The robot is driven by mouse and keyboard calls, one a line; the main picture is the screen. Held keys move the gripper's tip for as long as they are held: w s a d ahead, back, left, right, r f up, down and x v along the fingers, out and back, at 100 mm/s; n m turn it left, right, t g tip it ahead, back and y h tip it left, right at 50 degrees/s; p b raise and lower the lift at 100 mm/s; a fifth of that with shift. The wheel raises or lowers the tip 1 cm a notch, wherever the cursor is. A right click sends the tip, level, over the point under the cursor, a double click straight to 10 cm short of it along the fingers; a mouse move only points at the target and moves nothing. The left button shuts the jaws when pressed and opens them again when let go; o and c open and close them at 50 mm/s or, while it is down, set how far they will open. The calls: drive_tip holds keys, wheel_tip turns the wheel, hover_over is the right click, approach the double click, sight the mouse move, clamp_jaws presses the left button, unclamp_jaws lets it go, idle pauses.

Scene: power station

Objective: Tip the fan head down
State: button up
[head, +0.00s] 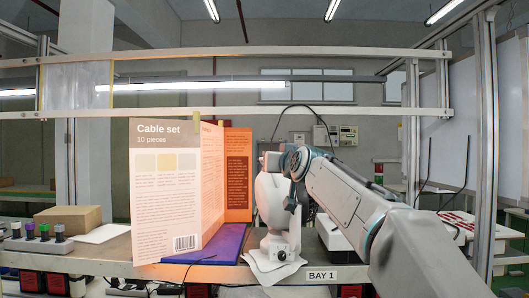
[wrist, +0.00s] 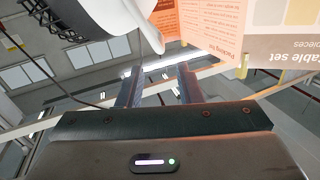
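The white fan stands on the bench in the head view, its rounded head (head: 270,200) above a small base with a dark knob (head: 280,252). My arm reaches in from the right, and its end is by the top of the fan head. The gripper is hard to make out there. In the wrist view, which looks inverted, my gripper (wrist: 158,86) has its two fingers apart with nothing between them. Part of the white fan head (wrist: 118,18) and a dark grille (wrist: 60,18) lie beyond the fingers at the upper left. I cannot tell whether anything touches.
A cardboard box (head: 68,218) and a knob panel (head: 38,243) are farther left. Metal rails cross above.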

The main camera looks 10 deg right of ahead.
drive_tip(key=w+p, duration=0.3)
drive_tip(key=w, duration=0.2)
drive_tip(key=w+a+p, duration=0.1)
drive_tip(key=w+p, duration=0.1)
drive_tip(key=w, duration=0.1)
drive_tip(key=shift+r+p, duration=0.15)
drive_tip(key=shift+p, duration=0.15)
drive_tip(key=shift+w+a+f+p, duration=0.1)
drive_tip(key=shift+w+p, duration=0.15)
drive_tip(key=shift+w, duration=0.25)
drive_tip(key=shift+w+a+f+p, duration=0.1)
drive_tip(key=shift+w+p, duration=0.1)
drive_tip(key=shift+w, duration=0.25)
